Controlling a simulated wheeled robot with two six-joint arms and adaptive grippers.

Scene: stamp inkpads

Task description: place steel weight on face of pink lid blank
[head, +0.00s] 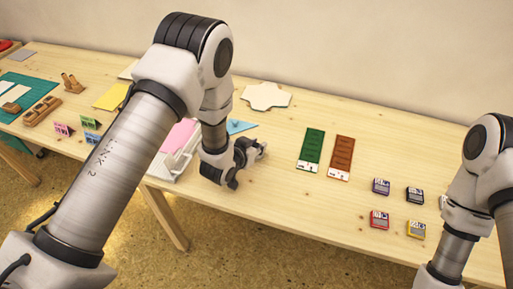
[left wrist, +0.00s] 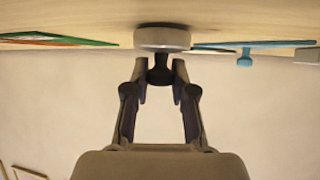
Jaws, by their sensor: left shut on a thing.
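The steel weight is a short grey disc (left wrist: 162,38) with a dark knob (left wrist: 160,70), seen upside down in the left wrist view. My left gripper (left wrist: 160,82) is shut on the knob. In the head view my left gripper (head: 258,151) is over the middle of the table, and I cannot make out the weight there. A flat pink piece (head: 181,134), likely the pink lid blank, lies left of the gripper by a white frame, partly hidden by my left arm. I cannot tell whether the weight touches the table. My right gripper is out of view.
A blue triangle (head: 238,126) with a knob lies behind the left gripper. Green (head: 312,145) and brown (head: 342,153) strips lie to its right. Several inkpads (head: 380,187) stand further right. A white frame (head: 172,165) is close at left. Bare wood lies in front of the strips.

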